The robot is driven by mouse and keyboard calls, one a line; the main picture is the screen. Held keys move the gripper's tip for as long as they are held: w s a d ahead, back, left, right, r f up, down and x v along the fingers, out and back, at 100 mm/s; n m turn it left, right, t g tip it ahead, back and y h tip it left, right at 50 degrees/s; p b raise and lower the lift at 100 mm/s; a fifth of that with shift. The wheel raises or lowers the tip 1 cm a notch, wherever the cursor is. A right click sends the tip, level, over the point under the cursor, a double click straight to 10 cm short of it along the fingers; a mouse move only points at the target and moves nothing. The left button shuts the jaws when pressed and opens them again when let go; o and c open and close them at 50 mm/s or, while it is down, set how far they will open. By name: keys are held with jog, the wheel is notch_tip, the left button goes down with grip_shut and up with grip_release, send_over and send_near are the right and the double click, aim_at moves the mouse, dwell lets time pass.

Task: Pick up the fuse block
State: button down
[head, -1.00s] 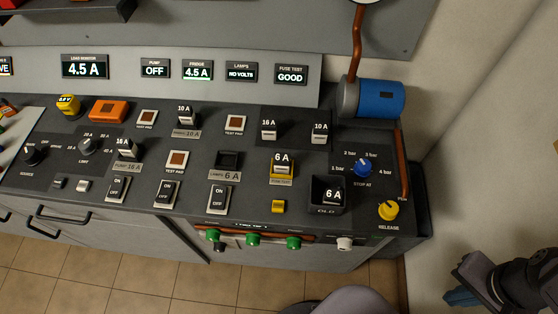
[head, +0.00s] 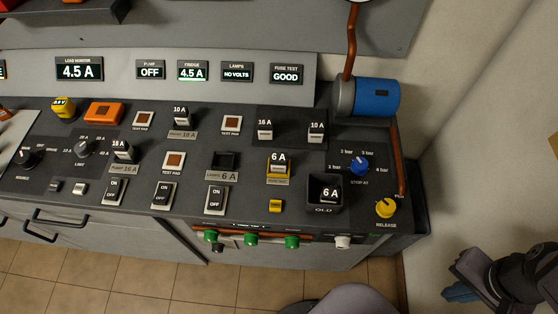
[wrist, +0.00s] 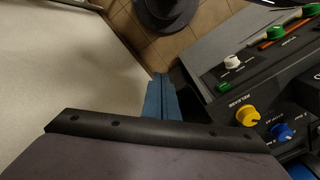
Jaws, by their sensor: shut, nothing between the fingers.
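Several fuse blocks show in the head view. A 6 A block (head: 278,161) sits in the yellow fuse test socket, and another 6 A block (head: 329,195) lies in the dark bin marked OLD (head: 322,209). A 16 A block (head: 265,130) and a 10 A block (head: 316,131) stand on a dark plate behind them. The socket labelled LAMPS 6 A (head: 224,161) looks empty. My gripper (head: 460,293) is at the lower right, off the console's right end and far from every block. Its blue fingers (wrist: 163,97) are shut and empty in the wrist view.
A blue cylinder (head: 376,98) with a copper pipe stands at the console's back right. Near it are a blue knob (head: 359,164) and a yellow release knob (head: 385,208). Green knobs line the front edge. The fuse test display (head: 286,74) reads GOOD; the lamps display reads NO VOLTS.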

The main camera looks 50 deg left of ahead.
jog(key=c, duration=2.5)
grip_release()
jog(key=o, duration=1.3)
